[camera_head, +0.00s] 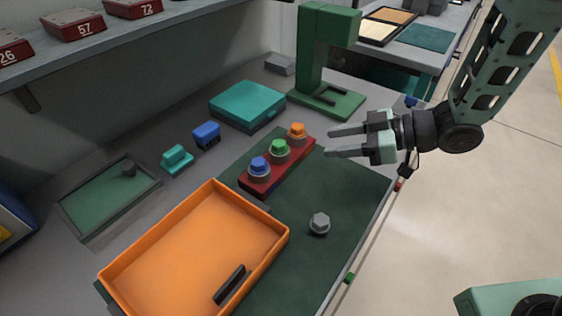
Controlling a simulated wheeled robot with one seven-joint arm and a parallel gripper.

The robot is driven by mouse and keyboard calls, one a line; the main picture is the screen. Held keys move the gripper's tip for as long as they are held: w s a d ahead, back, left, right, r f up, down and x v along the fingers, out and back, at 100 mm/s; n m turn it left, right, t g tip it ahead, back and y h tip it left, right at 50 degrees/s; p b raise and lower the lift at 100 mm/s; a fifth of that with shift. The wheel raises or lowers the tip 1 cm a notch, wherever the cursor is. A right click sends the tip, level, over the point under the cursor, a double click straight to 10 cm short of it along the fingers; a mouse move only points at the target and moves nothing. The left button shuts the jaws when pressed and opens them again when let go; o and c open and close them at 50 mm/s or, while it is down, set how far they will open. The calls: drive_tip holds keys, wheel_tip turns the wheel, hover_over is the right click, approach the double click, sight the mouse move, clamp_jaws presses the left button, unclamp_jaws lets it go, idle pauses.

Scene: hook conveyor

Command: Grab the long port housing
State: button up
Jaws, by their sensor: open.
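I cannot tell for certain which part is the long port housing. A long, narrow black piece (229,285) lies in the orange tray (122,262) near its front right side. A small blue block (206,135) with a dark front and a small stepped teal block (177,158) sit on the grey bench behind the tray. My gripper (329,142) is open and empty, its two fingers pointing left. It hovers right of the red base with the buttons, apart from all these parts.
The red base (262,186) carries blue, green and orange buttons. A grey hex bolt (319,223) stands on the dark green mat (345,190). A teal box (246,103) and a tall green stand (314,60) are behind. A shallow green-floored tray (105,198) lies left.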

sight(279, 148)
drive_tip(key=p+x, duration=0.2)
drive_tip(key=x, duration=1.1)
drive_tip(key=shift+w+a+f, duration=0.15)
drive_tip(key=shift+a+f, duration=0.05)
drive_tip(key=shift+f, duration=0.1)
clamp_jaws()
drive_tip(key=shift+w+r, duration=0.1)
drive_tip(key=shift+r, duration=0.15)
